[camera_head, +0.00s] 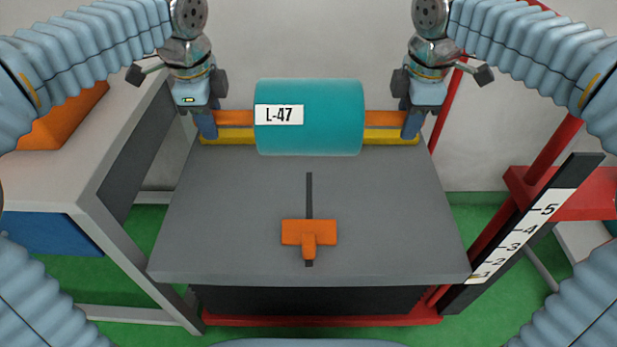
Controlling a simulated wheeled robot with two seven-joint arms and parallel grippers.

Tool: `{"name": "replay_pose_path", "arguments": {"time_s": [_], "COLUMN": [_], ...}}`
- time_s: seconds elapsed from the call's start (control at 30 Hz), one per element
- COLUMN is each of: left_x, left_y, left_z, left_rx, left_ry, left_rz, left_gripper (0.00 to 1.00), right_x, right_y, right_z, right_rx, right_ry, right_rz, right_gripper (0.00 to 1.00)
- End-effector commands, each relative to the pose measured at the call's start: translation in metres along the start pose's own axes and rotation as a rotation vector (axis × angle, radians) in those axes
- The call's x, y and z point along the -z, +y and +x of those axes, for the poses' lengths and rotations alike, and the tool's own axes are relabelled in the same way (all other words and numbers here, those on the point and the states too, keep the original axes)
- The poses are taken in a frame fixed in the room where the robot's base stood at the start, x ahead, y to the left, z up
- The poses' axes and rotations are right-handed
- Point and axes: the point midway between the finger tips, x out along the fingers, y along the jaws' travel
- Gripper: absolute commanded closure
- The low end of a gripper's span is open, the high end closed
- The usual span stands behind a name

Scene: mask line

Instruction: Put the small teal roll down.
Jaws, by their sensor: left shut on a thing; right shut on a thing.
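The teal roll (310,125) carries a white label reading L-47 and lies crosswise at the far end of the grey table. An orange bar shows at both of its ends. My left gripper (208,128) is shut on the left end of the orange bar (235,118). My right gripper (411,128) is shut on the right end of the bar. A yellow strip (228,137) runs just below the bar on both sides. I cannot tell whether the roll touches the table or the strip.
The grey table (230,210) has a slot with an orange T-shaped handle (309,232) near its front. A numbered scale (522,235) stands at the right beside a red frame (560,195). A bench (80,170) with an orange block (65,118) is at the left.

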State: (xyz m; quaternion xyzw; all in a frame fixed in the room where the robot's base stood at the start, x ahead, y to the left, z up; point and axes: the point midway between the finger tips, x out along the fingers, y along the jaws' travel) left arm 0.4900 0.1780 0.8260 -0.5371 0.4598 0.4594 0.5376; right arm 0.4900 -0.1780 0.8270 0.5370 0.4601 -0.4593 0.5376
Motion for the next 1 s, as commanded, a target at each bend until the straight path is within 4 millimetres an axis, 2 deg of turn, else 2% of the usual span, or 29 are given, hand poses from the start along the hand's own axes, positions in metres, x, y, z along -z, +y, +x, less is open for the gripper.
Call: {"name": "replay_pose_path", "arguments": {"time_s": [0.3,0.47,1.0], "left_x": [0.001,0.001,0.001], "left_y": [0.0,-0.002,-0.024], "left_z": [-0.001,0.006,0.085], "left_rx": [0.001,0.0,0.0], "left_ry": [0.002,0.002,0.002], "left_rz": [0.002,0.001,0.002], "left_gripper": [1.0,1.0,1.0], "right_x": [0.001,0.001,0.001], "right_y": [0.0,0.002,0.024], "right_z": [-0.001,0.006,0.085], "right_rx": [-0.001,0.0,0.001], "right_ry": [0.002,0.002,0.002], "right_rz": [-0.002,-0.002,0.0], "right_gripper": [1.0,1.0,1.0]}}
